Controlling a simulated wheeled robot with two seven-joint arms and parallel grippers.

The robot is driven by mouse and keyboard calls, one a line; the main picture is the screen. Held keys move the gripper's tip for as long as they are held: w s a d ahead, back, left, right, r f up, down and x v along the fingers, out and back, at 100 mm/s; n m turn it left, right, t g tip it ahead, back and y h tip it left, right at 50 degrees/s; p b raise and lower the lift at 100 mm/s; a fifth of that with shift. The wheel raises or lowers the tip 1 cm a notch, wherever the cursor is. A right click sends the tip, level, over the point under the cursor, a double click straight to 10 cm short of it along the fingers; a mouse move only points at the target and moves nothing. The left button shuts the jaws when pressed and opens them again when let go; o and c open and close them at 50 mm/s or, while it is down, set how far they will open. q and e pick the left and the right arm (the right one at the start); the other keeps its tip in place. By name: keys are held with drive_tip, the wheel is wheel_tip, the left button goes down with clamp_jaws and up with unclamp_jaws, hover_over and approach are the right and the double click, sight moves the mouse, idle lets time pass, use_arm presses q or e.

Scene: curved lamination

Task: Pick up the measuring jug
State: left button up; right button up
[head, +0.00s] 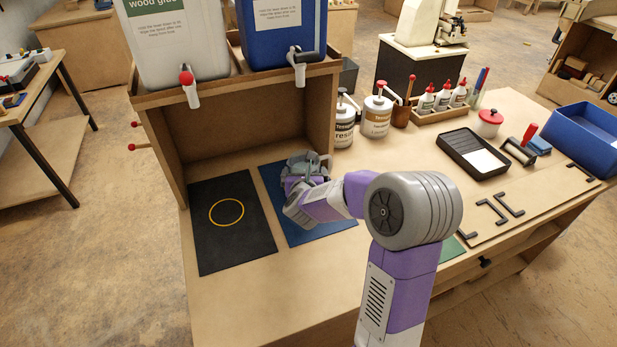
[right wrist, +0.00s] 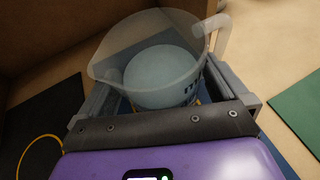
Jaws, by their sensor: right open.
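The measuring jug (right wrist: 155,68) is translucent, with a handle (right wrist: 222,38) at the upper right and dark lettering on its side. It stands upright between the two fingers of my right gripper (right wrist: 165,98) in the right wrist view. The fingers are open, one on each side of the jug; whether either touches it I cannot tell. In the head view my right gripper (head: 304,168) is low over the blue mat (head: 320,232) and hides most of the jug. My left gripper is not in view.
A wooden stand (head: 157,165) holds a white container (head: 176,40) and a blue container (head: 279,30) with taps, behind and above the mats. A black mat (head: 230,245) with a yellow ring lies left. Cans (head: 376,117), glue bottles and a black tray (head: 450,143) stand right.

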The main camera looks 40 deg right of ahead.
drive_tip(key=shift+w+d+f, duration=0.1)
drive_tip(key=c, duration=1.1)
drive_tip(key=shift+c, duration=0.3)
drive_tip(key=shift+r, duration=0.2)
